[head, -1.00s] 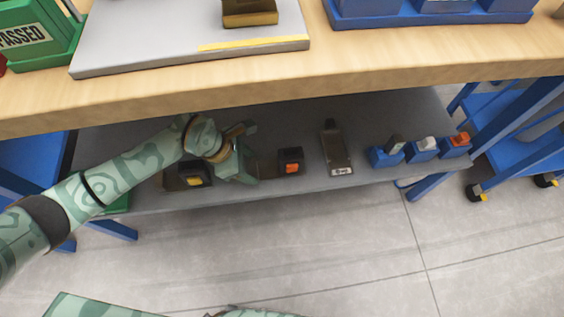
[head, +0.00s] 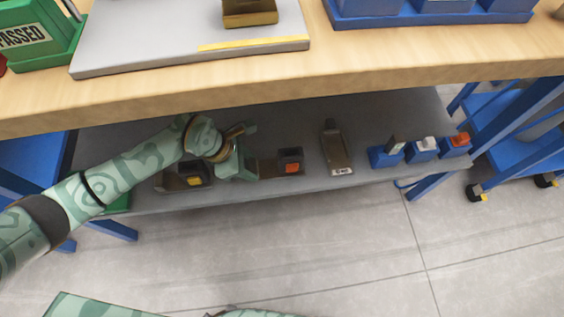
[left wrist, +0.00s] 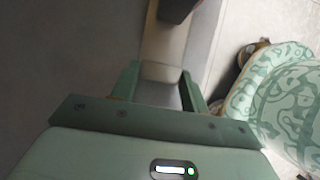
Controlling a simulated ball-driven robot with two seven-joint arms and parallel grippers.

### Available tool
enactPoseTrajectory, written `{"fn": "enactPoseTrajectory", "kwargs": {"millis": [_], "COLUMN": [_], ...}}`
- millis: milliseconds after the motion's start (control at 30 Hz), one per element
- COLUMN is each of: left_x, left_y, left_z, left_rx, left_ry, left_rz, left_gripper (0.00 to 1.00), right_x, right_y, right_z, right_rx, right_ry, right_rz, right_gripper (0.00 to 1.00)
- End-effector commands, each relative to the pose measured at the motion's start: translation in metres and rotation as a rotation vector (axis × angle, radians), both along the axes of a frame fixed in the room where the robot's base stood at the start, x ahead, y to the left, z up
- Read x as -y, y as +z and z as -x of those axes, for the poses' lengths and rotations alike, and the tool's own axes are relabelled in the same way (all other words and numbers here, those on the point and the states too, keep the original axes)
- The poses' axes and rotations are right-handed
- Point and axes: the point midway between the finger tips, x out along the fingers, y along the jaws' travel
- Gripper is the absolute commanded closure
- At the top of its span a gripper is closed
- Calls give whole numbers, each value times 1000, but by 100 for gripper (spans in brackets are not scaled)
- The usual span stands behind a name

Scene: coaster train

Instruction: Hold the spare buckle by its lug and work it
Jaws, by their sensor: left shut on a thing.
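A dark buckle with an orange-red button (head: 291,167) lies on the grey lower shelf under the bench. Its flat brown lug (head: 267,167) points left to my left gripper (head: 241,171). In the left wrist view, the two green fingers of that gripper (left wrist: 160,88) are shut on the pale-looking lug (left wrist: 163,72). The dark buckle body (left wrist: 177,9) is partly cut off at the top edge there. A second buckle, with a yellow button (head: 194,180), lies left of my gripper, partly behind my arm. My right gripper is not in view.
A brown piece with a white label (head: 337,150) lies right of the held buckle. Several blue blocks (head: 421,149) stand farther right. The wooden benchtop (head: 300,80) hangs above the shelf (head: 230,200). Blue trolleys (head: 520,140) stand at the right.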

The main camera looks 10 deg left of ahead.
Motion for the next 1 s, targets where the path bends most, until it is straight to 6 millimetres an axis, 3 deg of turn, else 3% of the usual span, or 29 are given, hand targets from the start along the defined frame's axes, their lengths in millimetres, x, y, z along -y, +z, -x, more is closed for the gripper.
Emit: {"fn": "enactPoseTrajectory", "kwargs": {"millis": [400, 533, 1000], "left_x": [0, -1, -1], "left_y": [0, -1, -1], "left_z": [0, 0, 0], "left_rx": [1, -1, -2], "left_ry": [0, 0, 0], "left_rz": [0, -3, -3], "left_gripper": [100, 100, 100], "right_x": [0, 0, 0], "right_y": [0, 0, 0], "right_z": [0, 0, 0], "right_rx": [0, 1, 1], "right_ry": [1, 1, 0], "right_rz": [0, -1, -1], "right_gripper": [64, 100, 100]}}
